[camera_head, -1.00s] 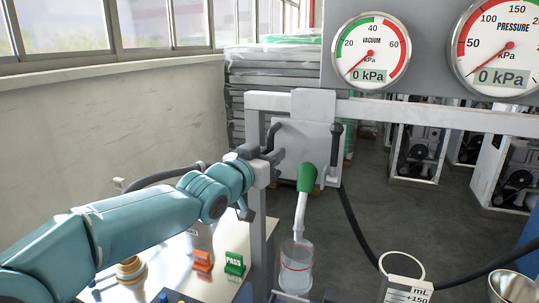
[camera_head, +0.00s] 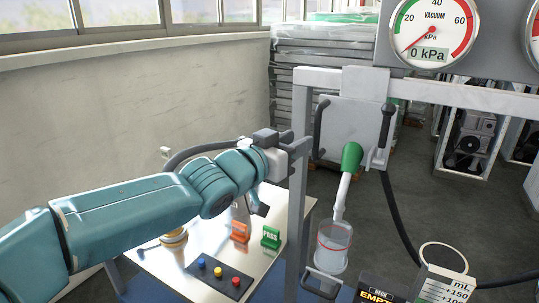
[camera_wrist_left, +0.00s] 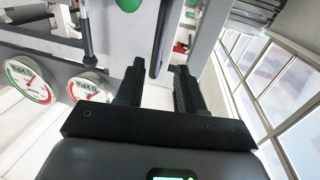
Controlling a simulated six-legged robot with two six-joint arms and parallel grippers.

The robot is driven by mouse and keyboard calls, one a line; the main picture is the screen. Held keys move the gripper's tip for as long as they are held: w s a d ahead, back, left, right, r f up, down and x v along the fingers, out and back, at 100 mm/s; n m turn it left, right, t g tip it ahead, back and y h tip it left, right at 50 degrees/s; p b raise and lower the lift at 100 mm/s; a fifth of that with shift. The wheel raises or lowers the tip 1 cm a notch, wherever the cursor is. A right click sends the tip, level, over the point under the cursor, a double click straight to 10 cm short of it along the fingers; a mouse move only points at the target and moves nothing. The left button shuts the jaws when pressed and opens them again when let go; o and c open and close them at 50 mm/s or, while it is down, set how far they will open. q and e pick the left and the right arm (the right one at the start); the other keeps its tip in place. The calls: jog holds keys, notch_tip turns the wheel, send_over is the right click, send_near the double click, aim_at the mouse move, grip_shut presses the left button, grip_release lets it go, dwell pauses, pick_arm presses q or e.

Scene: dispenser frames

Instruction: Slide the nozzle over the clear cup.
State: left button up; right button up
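The green nozzle body (camera_head: 351,157) with its white spout (camera_head: 341,196) hangs from a pale plate (camera_head: 350,120) on the dispenser frame. The plate has a dark handle on its left (camera_head: 320,126) and another on its right (camera_head: 386,125). The clear cup (camera_head: 334,247) with a red line stands below the spout; the spout's tip appears at its rim, depth unclear. My left gripper (camera_head: 300,146) is by the frame's left post, left of the left handle. In the left wrist view its fingers (camera_wrist_left: 158,78) are apart, with a dark bar between or beyond them. My right gripper is out of view.
A table (camera_head: 205,255) with a button panel, orange and green PASS signs stands lower left. A vacuum gauge (camera_head: 435,25) reads 0 kPa. A black hose (camera_head: 398,220) hangs right. An mL scale (camera_head: 445,285) and EMPTY sign (camera_head: 377,296) are in front.

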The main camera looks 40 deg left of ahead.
pick_arm(q)
jog(key=s+p, duration=0.2)
jog(key=s, duration=0.6)
jog(key=shift+s+d, duration=0.1)
